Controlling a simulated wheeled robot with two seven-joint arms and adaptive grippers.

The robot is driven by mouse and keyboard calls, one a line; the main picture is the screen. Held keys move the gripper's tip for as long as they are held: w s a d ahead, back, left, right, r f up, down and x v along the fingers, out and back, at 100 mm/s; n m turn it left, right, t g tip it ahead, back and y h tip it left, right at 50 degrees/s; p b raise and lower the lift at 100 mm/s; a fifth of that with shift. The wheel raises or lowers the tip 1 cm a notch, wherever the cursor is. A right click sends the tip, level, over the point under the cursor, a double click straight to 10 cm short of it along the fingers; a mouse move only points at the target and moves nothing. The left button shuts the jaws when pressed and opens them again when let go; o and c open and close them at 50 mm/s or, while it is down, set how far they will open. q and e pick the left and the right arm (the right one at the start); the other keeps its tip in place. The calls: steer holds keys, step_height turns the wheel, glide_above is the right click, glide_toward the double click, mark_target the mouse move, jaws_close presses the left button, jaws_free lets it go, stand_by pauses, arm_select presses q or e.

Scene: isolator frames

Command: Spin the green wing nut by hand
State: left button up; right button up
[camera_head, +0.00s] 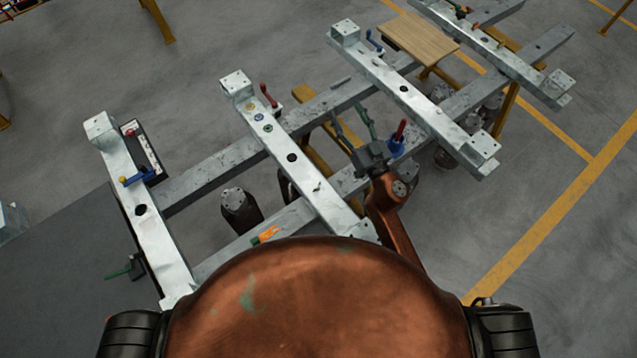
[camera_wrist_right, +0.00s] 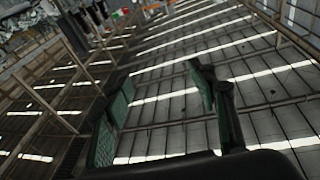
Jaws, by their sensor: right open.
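A small green nut (camera_head: 268,128) sits on the second pale metal cross beam (camera_head: 322,196) from the left, below a yellow one (camera_head: 249,106) and a bluish one (camera_head: 259,117). It is too small to make out wings. My right gripper (camera_head: 347,118) is open and empty, to the right of the green nut and apart from it, with its fingers pointing up and away. In the right wrist view my right gripper (camera_wrist_right: 160,85) shows two parted fingers with green pads and nothing between them; the nut is not seen there. My left gripper is out of view.
A red-handled blue fixture (camera_head: 397,140) stands close beside my right gripper. A red lever (camera_head: 268,95) rises near the nuts. A wooden board (camera_head: 418,38) lies at the back right. An orange part (camera_head: 265,235) lies on the lower rail. Grey floor shows between the beams.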

steer(key=s+a+r+n+g+y, duration=0.2)
steer(key=s+a+n+g+y, duration=0.15)
steer(key=a, duration=0.45)
steer(key=s+a+r+n+g+y, duration=0.2)
steer(key=a+n+g+y, duration=0.3)
steer(key=a, duration=0.4)
steer(key=s+a+f+n+g, duration=0.2)
steer(key=s+a+f+g, duration=0.15)
steer(key=a+g, duration=0.2)
steer(key=m+g+h, duration=0.4)
steer(key=h, duration=1.3)
glide_above(317, 186)
steer(key=shift+n, duration=0.25)
step_height(317, 186, down, 19)
steer(key=shift+a+r+p, duration=0.15)
steer(key=shift+r+p, duration=0.05)
steer(key=shift+p, duration=0.15)
steer(key=f, duration=0.3)
steer(key=f+b, duration=0.1)
steer(key=f, duration=0.2)
steer(key=shift+d+f, duration=0.2)
steer(key=shift+f, duration=0.6)
